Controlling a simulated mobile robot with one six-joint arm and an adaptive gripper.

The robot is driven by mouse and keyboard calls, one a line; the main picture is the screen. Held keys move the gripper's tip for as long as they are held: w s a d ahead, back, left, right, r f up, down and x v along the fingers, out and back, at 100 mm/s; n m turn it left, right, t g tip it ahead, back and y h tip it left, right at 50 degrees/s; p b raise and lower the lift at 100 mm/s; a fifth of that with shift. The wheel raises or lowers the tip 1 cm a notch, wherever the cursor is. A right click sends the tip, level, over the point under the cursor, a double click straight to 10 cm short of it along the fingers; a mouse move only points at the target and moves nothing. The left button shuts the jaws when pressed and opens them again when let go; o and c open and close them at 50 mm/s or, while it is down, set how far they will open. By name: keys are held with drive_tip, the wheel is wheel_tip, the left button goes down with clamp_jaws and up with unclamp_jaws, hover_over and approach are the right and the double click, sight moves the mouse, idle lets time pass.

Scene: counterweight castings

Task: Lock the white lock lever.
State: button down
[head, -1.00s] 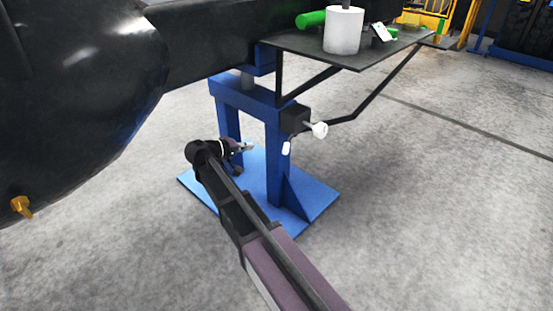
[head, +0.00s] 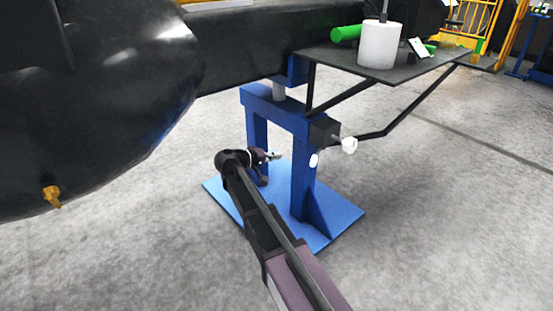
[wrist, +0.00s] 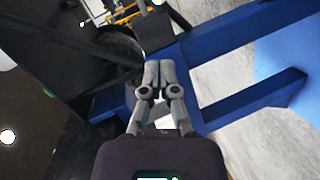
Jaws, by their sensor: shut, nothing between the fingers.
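Two white parts are on the black block (head: 324,131) on the blue stand (head: 300,180) in the head view. One is a white round knob (head: 349,144) on a short rod at the right. The other is a small white grip (head: 314,160) below the block. I cannot tell for sure which is the lock lever. My gripper (head: 277,156) is shut and empty, left of the white grip and apart from it. In the wrist view the closed fingertips (wrist: 160,63) point at the blue frame. A white round end (wrist: 7,137) shows at the left edge there.
A large black casting (head: 90,90) fills the upper left, with a yellow fitting (head: 51,196) below. A dark shelf (head: 400,68) with a white cylinder (head: 379,44) and a green cylinder (head: 346,33) overhangs on the right. The floor (head: 440,220) at right is clear.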

sight(314, 161)
drive_tip(key=w+d+f+b, duration=0.1)
drive_tip(key=d+f, duration=0.1)
drive_tip(key=d, duration=0.3)
drive_tip(key=w+d+f+b, duration=0.1)
drive_tip(key=d+b, duration=0.1)
drive_tip(key=d, duration=0.3)
drive_tip(key=shift+w+d+f, duration=0.25)
drive_tip(key=shift+d+f, duration=0.05)
drive_tip(key=shift+f, duration=0.1)
drive_tip(key=shift+s+a, duration=0.1)
drive_tip(key=shift+s, duration=0.05)
